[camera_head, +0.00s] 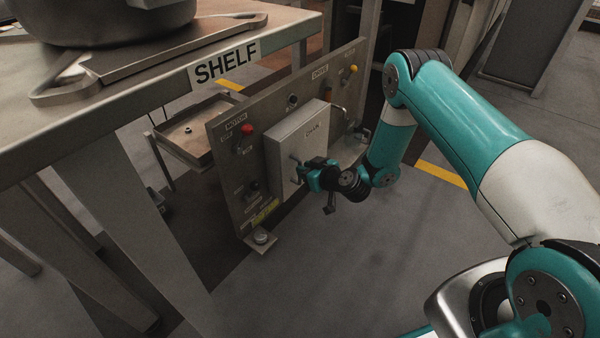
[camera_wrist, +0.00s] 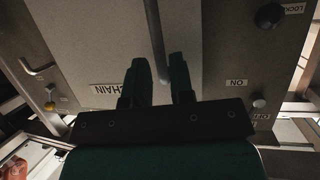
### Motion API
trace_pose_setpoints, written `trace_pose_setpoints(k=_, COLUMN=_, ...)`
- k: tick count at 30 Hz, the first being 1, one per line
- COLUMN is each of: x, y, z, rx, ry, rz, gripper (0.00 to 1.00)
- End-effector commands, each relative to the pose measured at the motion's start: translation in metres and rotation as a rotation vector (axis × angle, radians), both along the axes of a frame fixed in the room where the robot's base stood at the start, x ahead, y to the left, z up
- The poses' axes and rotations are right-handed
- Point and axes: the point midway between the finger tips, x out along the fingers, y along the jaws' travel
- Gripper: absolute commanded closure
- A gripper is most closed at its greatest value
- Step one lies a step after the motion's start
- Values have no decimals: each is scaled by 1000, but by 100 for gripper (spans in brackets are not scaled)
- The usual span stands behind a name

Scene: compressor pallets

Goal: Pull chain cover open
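The chain cover (camera_head: 295,140) is a pale grey raised box with a CHAIN label on the upright control panel (camera_head: 222,170). It looks flush with the panel, with no gap visible. In the wrist view the cover (camera_wrist: 95,40) is upside down, and its bar handle (camera_wrist: 155,40) runs down between my fingers. My gripper (camera_head: 303,172) is at the cover's lower front. In the wrist view my gripper (camera_wrist: 160,82) is open, with one finger on each side of the handle's end and space beside the bar. Any contact with the handle is unclear.
A red MOTOR button (camera_head: 246,129) and a yellow knob (camera_head: 353,69) are on the panel. A black knob (camera_wrist: 269,16) shows near a LOCK label. A shelf table (camera_head: 150,115) with a pot stands left. A tray (camera_head: 185,130) is behind the panel. Floor in front is clear.

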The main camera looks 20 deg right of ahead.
Motion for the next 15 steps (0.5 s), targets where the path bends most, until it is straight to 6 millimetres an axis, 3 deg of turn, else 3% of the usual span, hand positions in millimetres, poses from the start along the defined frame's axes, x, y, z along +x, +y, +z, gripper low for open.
trace_pose_setpoints(k=6, x=21, y=10, z=-11, rx=1, ry=-1, rz=1, gripper=78)
trace_pose_setpoints(k=15, x=26, y=12, z=-12, rx=2, ry=2, rz=-1, gripper=78)
